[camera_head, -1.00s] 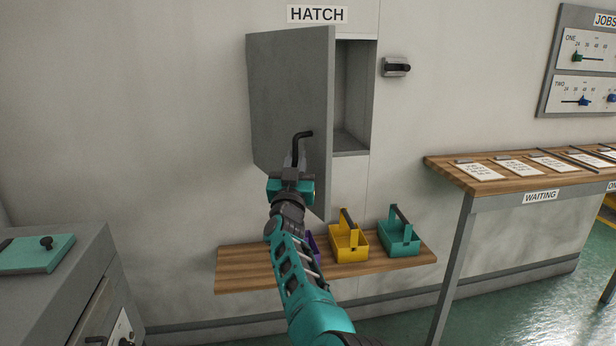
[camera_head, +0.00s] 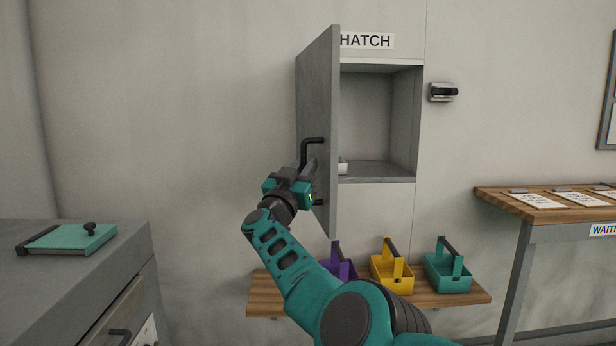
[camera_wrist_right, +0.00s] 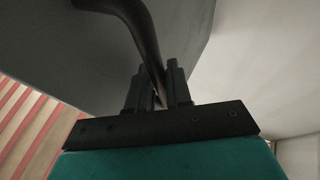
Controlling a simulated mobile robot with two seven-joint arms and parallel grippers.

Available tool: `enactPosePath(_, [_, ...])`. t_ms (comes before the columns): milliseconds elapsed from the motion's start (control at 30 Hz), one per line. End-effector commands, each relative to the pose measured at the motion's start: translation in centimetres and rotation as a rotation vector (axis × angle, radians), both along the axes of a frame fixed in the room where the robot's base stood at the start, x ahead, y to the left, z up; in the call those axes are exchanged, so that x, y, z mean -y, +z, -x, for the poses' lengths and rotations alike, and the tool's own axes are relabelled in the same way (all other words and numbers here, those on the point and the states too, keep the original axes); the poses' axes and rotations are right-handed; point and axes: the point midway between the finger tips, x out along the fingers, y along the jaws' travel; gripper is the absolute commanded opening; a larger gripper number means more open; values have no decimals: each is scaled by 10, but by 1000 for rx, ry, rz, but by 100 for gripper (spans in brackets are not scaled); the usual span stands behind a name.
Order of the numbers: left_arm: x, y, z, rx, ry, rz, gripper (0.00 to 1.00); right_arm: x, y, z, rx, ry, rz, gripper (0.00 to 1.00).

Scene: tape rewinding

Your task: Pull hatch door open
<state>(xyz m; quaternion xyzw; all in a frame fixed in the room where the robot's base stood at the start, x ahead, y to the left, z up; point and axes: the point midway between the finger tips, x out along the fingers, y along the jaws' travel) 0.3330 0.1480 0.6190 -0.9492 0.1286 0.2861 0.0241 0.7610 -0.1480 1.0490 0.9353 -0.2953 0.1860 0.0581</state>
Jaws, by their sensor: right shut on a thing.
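The grey hatch door (camera_head: 318,95) stands swung wide open to the left, seen nearly edge-on in the head view. The hatch opening (camera_head: 378,120) shows a grey inside with a small white item (camera_head: 343,168) on its floor, partly hidden by the door. My right gripper (camera_head: 304,172) is shut on the black door handle (camera_head: 313,141). In the right wrist view, the fingers (camera_wrist_right: 158,92) close around the dark handle bar (camera_wrist_right: 140,30). My left gripper is in neither view.
Below the hatch, a wooden shelf (camera_head: 264,292) holds a purple tote (camera_head: 343,269), a yellow tote (camera_head: 392,274) and a teal tote (camera_head: 447,273). A black latch (camera_head: 443,92) is on the wall right of the hatch. A wooden counter (camera_head: 510,203) stands at right, a grey cabinet (camera_head: 80,270) at left.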

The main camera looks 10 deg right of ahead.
Motion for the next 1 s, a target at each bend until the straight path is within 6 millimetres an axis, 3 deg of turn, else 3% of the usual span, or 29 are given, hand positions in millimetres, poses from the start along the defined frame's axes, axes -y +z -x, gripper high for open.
enactPosePath(333, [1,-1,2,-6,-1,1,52,0,3,0,2,-2,2,0])
enactPosePath(367, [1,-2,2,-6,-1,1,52,0,3,0,2,-2,2,20])
enactPosePath(567, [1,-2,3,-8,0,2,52,0,2,0,2,-2,1,39])
enactPosePath(833, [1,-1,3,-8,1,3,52,-1,1,1,1,-2,1,40])
enactPosePath(1000, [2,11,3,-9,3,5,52,-2,2,2,-1,-3,0,40])
